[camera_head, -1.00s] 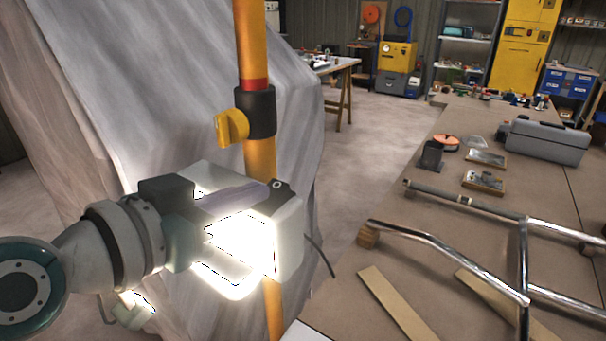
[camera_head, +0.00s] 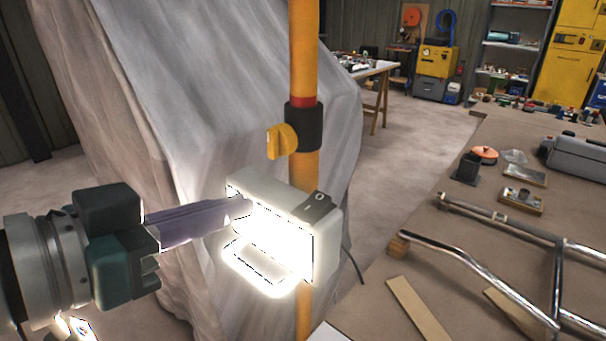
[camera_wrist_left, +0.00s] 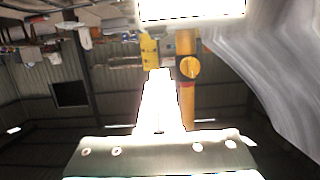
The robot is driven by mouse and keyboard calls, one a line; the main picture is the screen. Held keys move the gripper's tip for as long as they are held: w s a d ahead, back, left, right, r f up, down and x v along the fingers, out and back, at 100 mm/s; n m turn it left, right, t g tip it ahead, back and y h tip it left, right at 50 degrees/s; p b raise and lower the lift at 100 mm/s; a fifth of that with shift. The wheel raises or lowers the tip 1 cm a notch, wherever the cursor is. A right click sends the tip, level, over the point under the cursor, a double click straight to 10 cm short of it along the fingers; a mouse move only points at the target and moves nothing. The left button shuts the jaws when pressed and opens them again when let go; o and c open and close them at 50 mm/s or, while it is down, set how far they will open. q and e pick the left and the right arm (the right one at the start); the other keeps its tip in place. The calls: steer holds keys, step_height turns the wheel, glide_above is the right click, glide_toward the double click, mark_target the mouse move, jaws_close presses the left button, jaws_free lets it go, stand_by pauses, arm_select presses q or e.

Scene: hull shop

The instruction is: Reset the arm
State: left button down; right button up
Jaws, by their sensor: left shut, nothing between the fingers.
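My left gripper (camera_head: 246,204) comes in from the left with its fingers shut and empty. Its tips are near the left edge of a lit work lamp (camera_head: 323,245); I cannot tell if they touch it. The lamp has a black rocker switch (camera_head: 316,206) on top and hangs on a yellow pole (camera_head: 305,60). In the left wrist view the closed fingers (camera_wrist_left: 158,100) are washed out by the glare, below the lamp's bright face (camera_wrist_left: 190,8). My right gripper is not in view.
A yellow knob (camera_head: 281,141) juts left from the pole's black collar. A grey draped sheet (camera_head: 200,80) hangs behind the lamp. On the right a bench (camera_head: 440,240) carries a metal tube frame (camera_head: 480,262), wood strips and a grey case (camera_head: 580,157). Open floor shows between sheet and bench.

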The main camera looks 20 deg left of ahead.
arm_select(q)
steer(key=shift+s+a+r, duration=0.1)
steer(key=shift+s+a, duration=0.05)
steer(key=shift+s, duration=0.4)
steer(key=s+f+n+g+y+p, duration=0.1)
steer(key=s+f+g+y, duration=0.15)
steer(key=s+g, duration=0.2)
steer(key=s+f+g+y, duration=0.1)
steer(key=s+f+g, duration=0.2)
steer(key=s, duration=0.3)
steer(key=s+f+n+g+y+p, duration=0.1)
steer(key=s+f+g+y, duration=0.15)
steer(key=s, duration=0.25)
step_height(320, 180, up, 31)
steer(key=h+p, duration=0.1)
steer(key=p, duration=2.8)
steer(key=shift+a+f+p, duration=0.2)
steer(key=shift+p, duration=0.2)
